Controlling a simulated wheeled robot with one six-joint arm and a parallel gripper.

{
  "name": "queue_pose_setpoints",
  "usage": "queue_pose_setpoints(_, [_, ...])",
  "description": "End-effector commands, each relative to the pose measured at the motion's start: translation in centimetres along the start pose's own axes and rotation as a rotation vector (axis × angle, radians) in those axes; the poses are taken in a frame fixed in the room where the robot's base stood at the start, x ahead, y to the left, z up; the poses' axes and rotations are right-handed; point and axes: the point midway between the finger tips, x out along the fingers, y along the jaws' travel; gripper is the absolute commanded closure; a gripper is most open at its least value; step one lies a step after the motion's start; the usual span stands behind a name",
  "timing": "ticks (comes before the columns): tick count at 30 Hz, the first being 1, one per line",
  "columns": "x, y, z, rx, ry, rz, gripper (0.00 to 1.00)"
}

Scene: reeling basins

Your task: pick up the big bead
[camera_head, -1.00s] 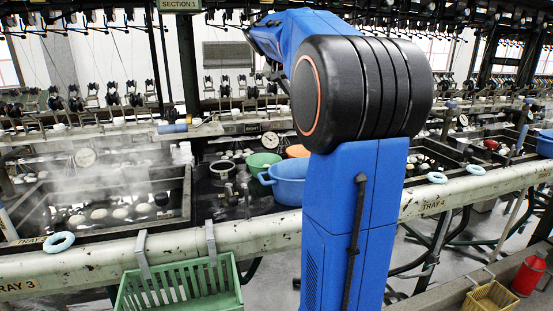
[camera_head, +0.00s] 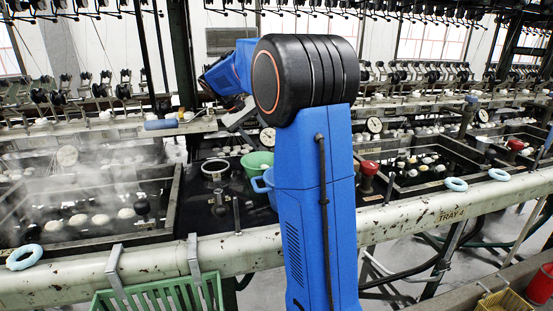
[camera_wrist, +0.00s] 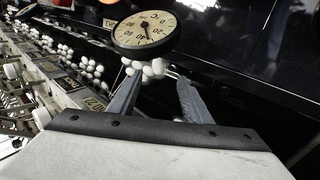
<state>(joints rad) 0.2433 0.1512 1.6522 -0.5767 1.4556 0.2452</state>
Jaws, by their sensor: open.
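No thing that I can name for sure as the big bead shows in either view. My gripper (camera_wrist: 160,84) shows in the wrist view with its two grey fingers apart and nothing visibly held between them. Small white rounded pieces (camera_wrist: 146,68) show beyond the fingertips, just below a round dial gauge (camera_wrist: 146,31); I cannot tell what they are or how far off. In the head view my arm stands in front of the basins, its end bent to the left, and the fingers cannot be made out.
A steaming basin with pale cocoons (camera_head: 101,219) lies at left. A green bowl (camera_head: 256,161) stands beside a blue tub (camera_head: 262,187), partly behind my arm. Red knobs (camera_head: 369,168) and a pale pipe rail (camera_head: 405,217) stand at right. A green crate (camera_head: 160,297) hangs in front.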

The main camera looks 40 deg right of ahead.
Motion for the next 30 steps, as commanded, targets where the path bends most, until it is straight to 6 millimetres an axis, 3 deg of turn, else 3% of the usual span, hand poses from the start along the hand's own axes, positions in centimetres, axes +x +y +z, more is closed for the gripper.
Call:
queue_pose_setpoints(3, [1.4, 0.1, 0.0, 0.002, -0.001, 0.0, 0.55])
queue_pose_setpoints(13, [3.2, 0.2, 0.3, 0.002, 0.0, 0.0, 0.55])
queue_pose_setpoints(22, [7.0, 0.3, 0.7, 0.002, 0.0, 0.001, 0.55])
queue_pose_setpoints(30, [7.3, 0.3, 0.7, 0.002, 0.002, 0.0, 0.58])
